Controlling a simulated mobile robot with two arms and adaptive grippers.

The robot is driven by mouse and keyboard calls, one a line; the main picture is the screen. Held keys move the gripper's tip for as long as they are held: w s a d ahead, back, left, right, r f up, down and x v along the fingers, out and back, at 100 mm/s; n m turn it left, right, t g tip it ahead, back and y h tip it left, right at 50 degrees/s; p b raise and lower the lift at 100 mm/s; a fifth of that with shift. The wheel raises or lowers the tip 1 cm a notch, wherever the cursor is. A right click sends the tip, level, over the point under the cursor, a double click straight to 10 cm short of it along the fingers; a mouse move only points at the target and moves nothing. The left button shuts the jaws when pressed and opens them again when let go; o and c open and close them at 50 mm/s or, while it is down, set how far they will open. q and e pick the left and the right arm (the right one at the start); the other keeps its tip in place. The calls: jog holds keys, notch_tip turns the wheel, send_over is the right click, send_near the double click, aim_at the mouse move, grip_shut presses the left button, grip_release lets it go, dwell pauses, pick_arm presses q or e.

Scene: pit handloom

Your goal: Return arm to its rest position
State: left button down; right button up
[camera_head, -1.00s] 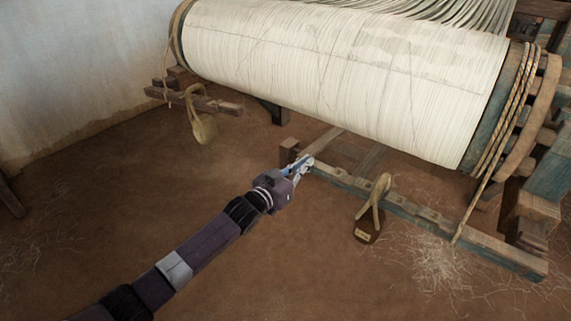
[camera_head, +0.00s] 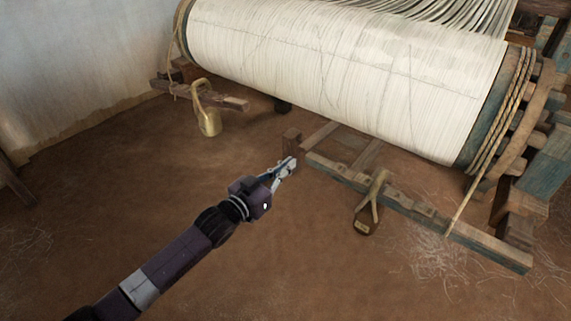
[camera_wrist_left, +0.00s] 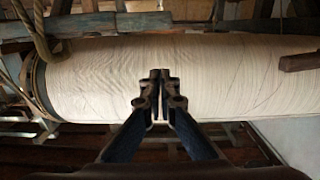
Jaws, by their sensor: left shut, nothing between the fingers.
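My left gripper (camera_head: 289,164) reaches in from the lower left of the head view. In the left wrist view the closed fingertips (camera_wrist_left: 160,76) show in front of the white warp roll. My right gripper is not in view.
The large warp roll (camera_head: 340,80) spans the loom. A low notched wooden rail (camera_head: 420,215) lies below it. One weight (camera_head: 366,220) hangs by the rail; a brass-coloured weight (camera_head: 209,122) hangs at the left beam (camera_head: 232,103). The earth floor (camera_head: 120,190) at left is clear.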

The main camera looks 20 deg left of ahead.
pick_arm(q)
jog(key=s+f+n+g+y, duration=0.2)
jog(key=s+f+g+y, duration=0.3)
jog(key=s+f, duration=1.15)
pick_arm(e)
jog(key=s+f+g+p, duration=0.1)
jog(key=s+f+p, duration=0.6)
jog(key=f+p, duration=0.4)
pick_arm(q)
jog(key=s+a+f+g+p, duration=0.2)
jog(key=s+f, duration=0.5)
jog(key=s, duration=0.6)
jog(key=s+a+f+g+y+p, duration=0.1)
jog(key=s+f+g, duration=0.4)
jog(key=s, duration=0.9)
jog(key=s+a+f+g+y+p, duration=0.1)
jog(key=s+a+f+g+p, duration=0.2)
jog(key=s+f, duration=0.7)
jog(key=s+p, duration=0.2)
jog(key=s, duration=0.2)
jog(key=shift+a, duration=0.35)
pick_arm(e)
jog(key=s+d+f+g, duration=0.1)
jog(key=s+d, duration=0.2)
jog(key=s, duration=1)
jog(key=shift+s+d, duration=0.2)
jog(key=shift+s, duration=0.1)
